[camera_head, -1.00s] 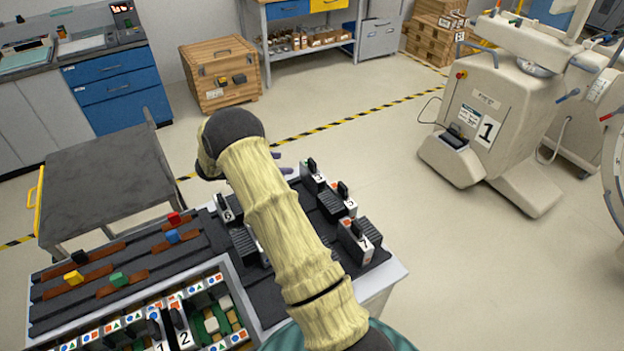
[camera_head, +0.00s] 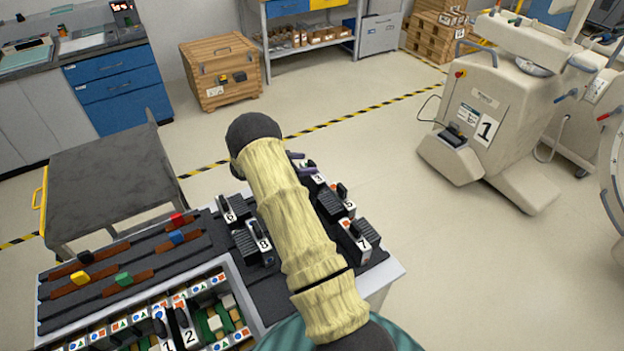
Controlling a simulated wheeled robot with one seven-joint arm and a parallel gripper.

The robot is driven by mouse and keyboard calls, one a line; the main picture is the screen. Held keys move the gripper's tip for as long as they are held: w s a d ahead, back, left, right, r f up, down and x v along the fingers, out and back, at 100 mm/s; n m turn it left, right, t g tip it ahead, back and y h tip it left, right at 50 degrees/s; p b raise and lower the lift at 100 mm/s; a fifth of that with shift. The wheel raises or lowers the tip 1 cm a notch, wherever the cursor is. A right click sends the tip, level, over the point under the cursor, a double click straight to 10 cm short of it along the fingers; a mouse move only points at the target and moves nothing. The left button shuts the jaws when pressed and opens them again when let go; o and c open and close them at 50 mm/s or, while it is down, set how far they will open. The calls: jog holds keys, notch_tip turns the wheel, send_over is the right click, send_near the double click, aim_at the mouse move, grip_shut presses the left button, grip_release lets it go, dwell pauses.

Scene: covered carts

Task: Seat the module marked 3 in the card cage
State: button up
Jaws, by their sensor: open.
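The module that seems to be marked 3 (camera_head: 319,179) stands at the far right of the dark tray on the cart; its label is small and my arm partly covers it.
Modules marked 6 (camera_head: 230,216), 5 (camera_head: 349,206), 7 (camera_head: 364,243) and one like 8 (camera_head: 264,244) stand around my arm. Dark rails with coloured blocks (camera_head: 124,279) lie behind the cage. A grey cart (camera_head: 110,185) stands at the left.

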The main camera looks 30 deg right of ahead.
jog(key=shift+d+f, duration=0.25)
jog(key=shift+d, duration=0.35)
jog(key=shift+c, duration=0.4)
grip_shut()
